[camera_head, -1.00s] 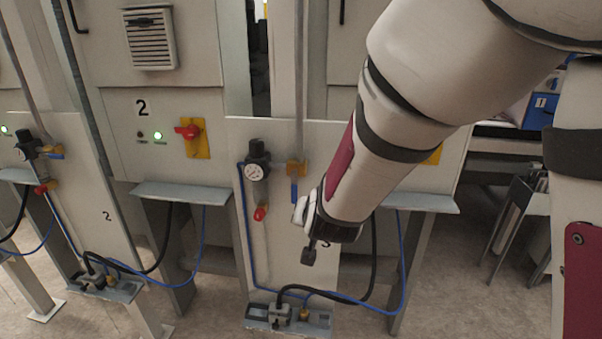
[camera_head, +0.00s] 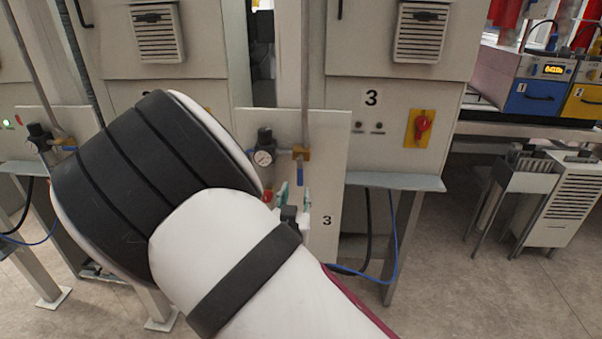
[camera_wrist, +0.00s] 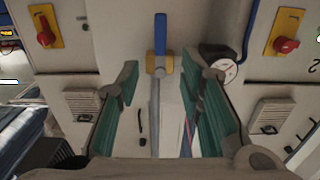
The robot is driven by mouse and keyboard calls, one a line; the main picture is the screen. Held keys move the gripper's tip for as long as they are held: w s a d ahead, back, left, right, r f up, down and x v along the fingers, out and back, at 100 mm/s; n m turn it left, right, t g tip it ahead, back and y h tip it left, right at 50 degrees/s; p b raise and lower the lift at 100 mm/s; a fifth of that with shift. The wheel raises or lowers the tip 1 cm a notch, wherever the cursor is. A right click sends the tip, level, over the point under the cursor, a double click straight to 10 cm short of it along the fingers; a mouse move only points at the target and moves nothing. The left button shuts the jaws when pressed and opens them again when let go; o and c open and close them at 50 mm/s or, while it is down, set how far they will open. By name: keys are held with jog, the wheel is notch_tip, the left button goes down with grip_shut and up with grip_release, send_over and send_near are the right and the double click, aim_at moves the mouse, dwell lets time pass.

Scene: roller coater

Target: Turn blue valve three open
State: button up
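The valve on panel 3 has a blue handle (camera_head: 300,173) on a brass body (camera_head: 301,153). The handle hangs straight down, in line with the vertical pipe above it. In the wrist view, where the scene is upside down, the blue handle (camera_wrist: 161,34) points up from the brass body (camera_wrist: 159,66). My gripper (camera_head: 294,196) is just below the handle in the head view, partly hidden by my arm. In the wrist view my gripper (camera_wrist: 160,90) is open, with its green fingers wide apart. The valve shows in the gap between them, and nothing is held.
A pressure gauge (camera_head: 263,158) is left of the valve, with a red knob (camera_head: 267,196) below it. A grey shelf (camera_head: 395,181) juts out to the right of panel 3 (camera_head: 333,135). A red-and-yellow switch (camera_head: 421,127) is above the shelf.

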aim_at(300, 174)
jog(key=w, duration=1)
jog(key=shift+w+d, duration=0.15)
jog(key=shift+w, duration=0.25)
grip_shut()
